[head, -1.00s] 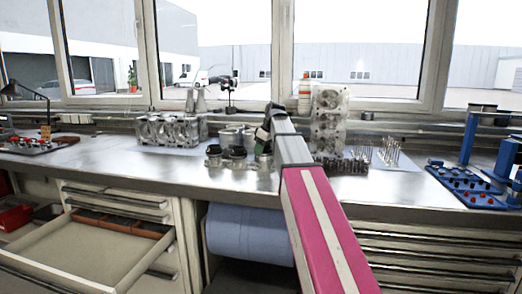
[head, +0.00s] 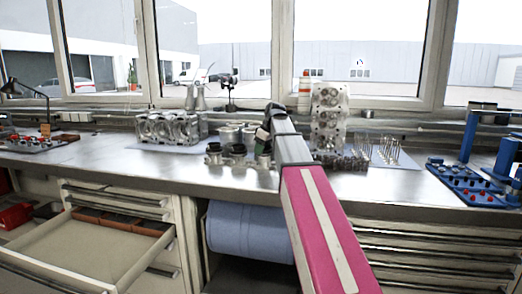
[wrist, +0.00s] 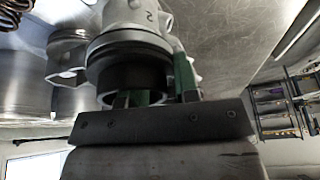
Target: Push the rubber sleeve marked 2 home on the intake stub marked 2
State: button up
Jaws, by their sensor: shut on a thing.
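In the wrist view, an intake stub (wrist: 122,22) has a 2 on its pale metal body. A black rubber sleeve (wrist: 122,75) sits at its near end, in line with it and seemingly touching. How far it is over the stub is hidden. My gripper (wrist: 165,92) has green fingers, shut on the sleeve at its near rim and side. In the head view my gripper (head: 263,143) is low over the rightmost of the front stubs (head: 263,160). My arm hides part of that spot, and the sleeve is not clear there.
Two other stubs with dark tops (head: 213,155) (head: 237,155) stand close on the left. An engine block (head: 168,129) is at back left. A cylinder head (head: 328,115) stands upright behind my arm. Small upright parts (head: 390,150) stand to the right. The front bench edge is clear.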

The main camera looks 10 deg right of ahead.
jog(key=shift+f, duration=0.35)
dwell(0.8)
jog(key=o, duration=1)
jog(key=shift+r, duration=3.85)
